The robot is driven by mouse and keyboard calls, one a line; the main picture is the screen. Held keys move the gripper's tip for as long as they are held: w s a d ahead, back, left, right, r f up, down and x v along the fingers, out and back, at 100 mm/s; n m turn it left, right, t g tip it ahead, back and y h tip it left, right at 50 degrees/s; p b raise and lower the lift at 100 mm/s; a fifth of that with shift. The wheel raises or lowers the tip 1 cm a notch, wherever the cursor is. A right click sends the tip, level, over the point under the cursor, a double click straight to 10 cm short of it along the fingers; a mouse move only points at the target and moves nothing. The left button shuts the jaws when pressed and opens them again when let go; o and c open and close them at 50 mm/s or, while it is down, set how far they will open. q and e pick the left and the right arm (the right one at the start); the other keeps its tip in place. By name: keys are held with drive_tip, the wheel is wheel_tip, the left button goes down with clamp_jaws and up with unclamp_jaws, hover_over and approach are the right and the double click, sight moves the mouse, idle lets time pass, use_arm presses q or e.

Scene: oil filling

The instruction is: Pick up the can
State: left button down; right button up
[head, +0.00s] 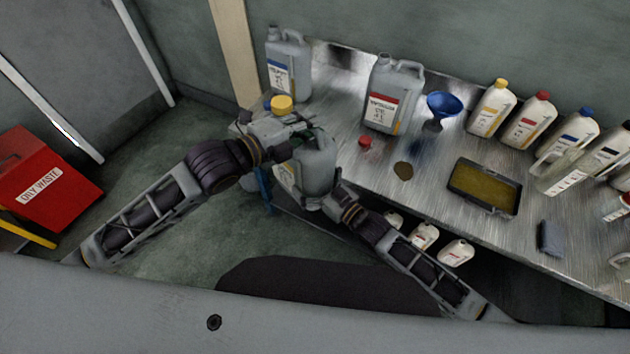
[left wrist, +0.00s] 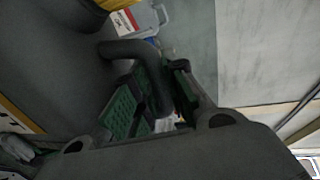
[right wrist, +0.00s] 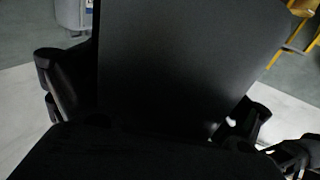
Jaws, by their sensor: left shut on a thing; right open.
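A grey can (head: 317,166) with a handle hangs in front of the left end of the metal workbench, apparently clear of it. My left gripper (head: 312,134) is shut on its handle from above. In the left wrist view the green-padded fingers close around the dark handle (left wrist: 128,48). A yellow cap (head: 282,104) shows beside the left wrist. My right gripper (head: 330,196) is open at the can's lower part. In the right wrist view a large dark face of the can (right wrist: 185,65) fills the space between the fingers; contact cannot be told.
On the workbench (head: 330,100) stand a blue-labelled can (head: 290,65), a red-labelled can (head: 392,97), a blue funnel (head: 443,105), a red cap (head: 365,141), a tray (head: 455,186) and several bottles. White bottles (head: 424,236) sit below. A red waste bin (head: 40,180) is at left.

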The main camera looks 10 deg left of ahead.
use_arm(q)
drive_tip(key=shift+r, duration=0.35)
use_arm(e)
drive_tip(key=shift+c, duration=0.4)
drive_tip(key=c, duration=1.6)
use_arm(q)
drive_tip(key=c, duration=1.7)
unclamp_jaws()
use_arm(e)
drive_tip(key=shift+w+r, duration=0.1)
drive_tip(key=shift+r, duration=0.3)
drive_tip(key=shift+c, duration=0.2)
use_arm(q)
drive_tip(key=o, duration=0.3)
drive_tip(key=shift+f, duration=0.15)
drive_tip(key=shift+o, duration=0.2)
drive_tip(key=shift+f, duration=0.15)
